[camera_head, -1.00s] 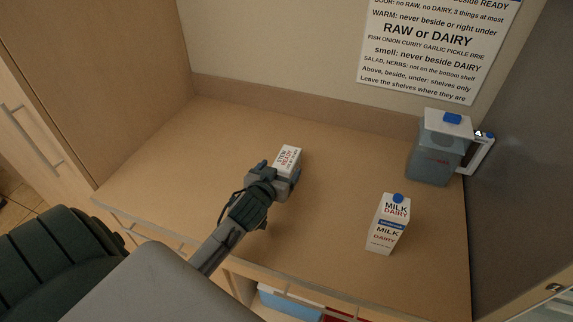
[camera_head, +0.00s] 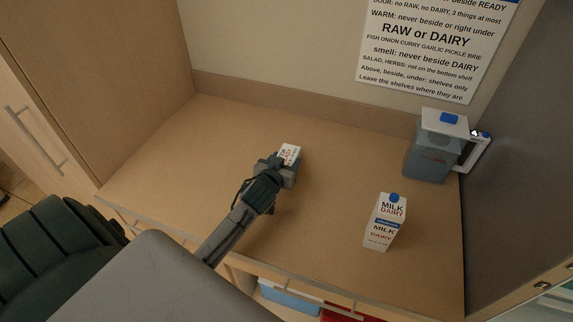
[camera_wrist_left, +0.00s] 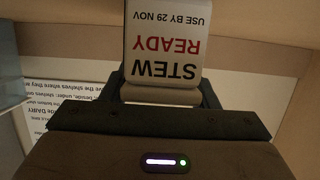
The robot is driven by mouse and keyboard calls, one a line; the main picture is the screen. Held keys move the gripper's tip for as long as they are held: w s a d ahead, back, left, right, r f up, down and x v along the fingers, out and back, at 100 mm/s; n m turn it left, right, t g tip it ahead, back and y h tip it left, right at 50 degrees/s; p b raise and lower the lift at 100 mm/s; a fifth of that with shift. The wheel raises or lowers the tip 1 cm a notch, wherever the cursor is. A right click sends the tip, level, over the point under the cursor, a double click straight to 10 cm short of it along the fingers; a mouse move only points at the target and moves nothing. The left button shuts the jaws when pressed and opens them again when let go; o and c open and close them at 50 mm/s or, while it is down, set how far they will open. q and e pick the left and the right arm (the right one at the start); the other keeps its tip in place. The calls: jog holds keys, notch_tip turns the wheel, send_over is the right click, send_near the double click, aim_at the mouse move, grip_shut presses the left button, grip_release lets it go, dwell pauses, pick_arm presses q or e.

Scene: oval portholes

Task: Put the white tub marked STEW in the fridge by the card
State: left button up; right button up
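The white STEW tub (camera_head: 290,153) stands on the brown counter, with black and red lettering. The left wrist view shows its label reading STEW, READY, USE BY 29 NOV (camera_wrist_left: 165,45), upside down. My left gripper (camera_head: 284,168) is at the tub's near side and hides part of it in the head view. In the left wrist view its open fingers (camera_wrist_left: 162,88) lie on either side of the tub, close to it; contact is not clear. The card (camera_head: 425,45) with storage rules hangs on the back wall, its top cut off. My right gripper is out of view.
A milk carton marked DAIRY (camera_head: 385,222) stands on the counter to the right. A grey jug with a white lid (camera_head: 430,150) stands behind it, near a grey panel (camera_head: 525,160) on the right. The counter's left part (camera_head: 170,165) is clear.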

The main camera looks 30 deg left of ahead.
pick_arm(q)
jog(key=shift+c, duration=0.4)
jog(key=shift+r, duration=0.2)
jog(key=shift+r+b, duration=0.45)
jog(key=shift+r, duration=0.15)
notch_tip(320, 180, up, 2)
jog(key=shift+r+b, duration=0.1)
jog(key=shift+b, duration=0.5)
jog(key=s+d+r+b, duration=0.1)
jog(key=s+d+b, duration=0.3)
jog(key=s+d, duration=0.4)
jog(key=shift+s+d+r+b, duration=0.2)
jog(key=shift+s+b, duration=0.15)
jog(key=shift+s, duration=2.5)
jog(key=w+d+m+h, duration=0.2)
jog(key=w+d+h, duration=0.1)
jog(key=w+d, duration=0.4)
jog(key=w, duration=0.3)
jog(key=shift+w+d+r+m+b, duration=0.2)
jog(key=shift+w+m+b, duration=0.1)
jog(key=shift+w+m, duration=0.1)
